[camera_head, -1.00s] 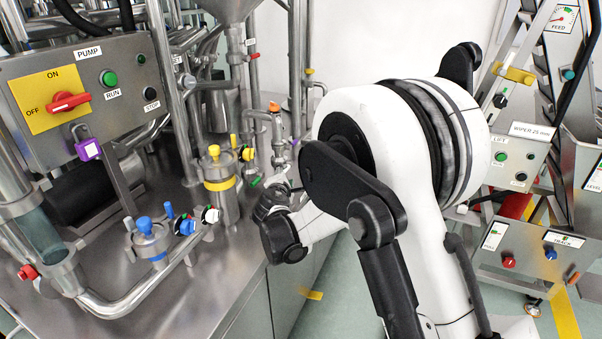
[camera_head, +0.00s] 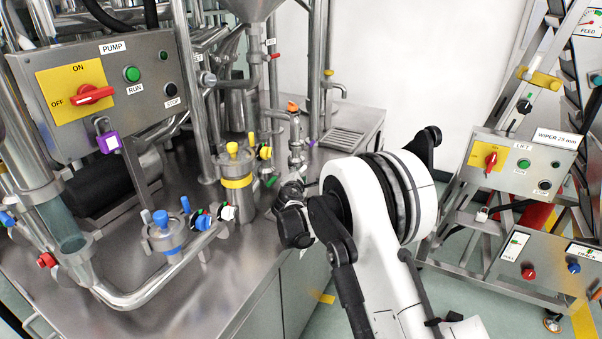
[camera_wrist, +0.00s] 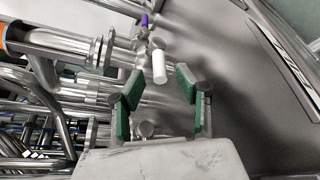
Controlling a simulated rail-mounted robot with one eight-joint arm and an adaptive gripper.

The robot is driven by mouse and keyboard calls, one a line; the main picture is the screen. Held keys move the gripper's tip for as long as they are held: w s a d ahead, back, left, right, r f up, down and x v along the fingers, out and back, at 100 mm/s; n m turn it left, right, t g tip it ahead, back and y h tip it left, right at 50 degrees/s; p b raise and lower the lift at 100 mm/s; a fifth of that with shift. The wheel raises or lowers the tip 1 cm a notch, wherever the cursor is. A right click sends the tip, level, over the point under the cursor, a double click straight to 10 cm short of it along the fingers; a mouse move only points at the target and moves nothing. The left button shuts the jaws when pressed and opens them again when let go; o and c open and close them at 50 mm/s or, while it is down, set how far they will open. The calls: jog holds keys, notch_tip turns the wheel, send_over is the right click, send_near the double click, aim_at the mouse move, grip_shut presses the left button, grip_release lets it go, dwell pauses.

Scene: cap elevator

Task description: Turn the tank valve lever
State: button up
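A white cylindrical handle (camera_wrist: 159,66) shows just beyond the fingertips, near the middle of the gap, and looks apart from the pads. A small purple part (camera_wrist: 145,20) sits beyond it by the steel pipes. I cannot tell for sure whether the white handle is the tank valve lever. In the head view a purple part (camera_head: 312,142) shows beside the pipes below the hopper (camera_head: 246,8). My wrist hides the gripper fingers there.
The pump panel (camera_head: 105,92) stands at left. A yellow-banded canister (camera_head: 235,170) and a blue-topped one (camera_head: 162,235) stand on the steel deck (camera_head: 215,285). An orange-topped valve (camera_head: 293,107) rises near my wrist. The lift panel (camera_head: 522,163) is at right.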

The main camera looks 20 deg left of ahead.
aim_at(304, 168)
jog(key=shift+x, duration=1.55)
grip_shut()
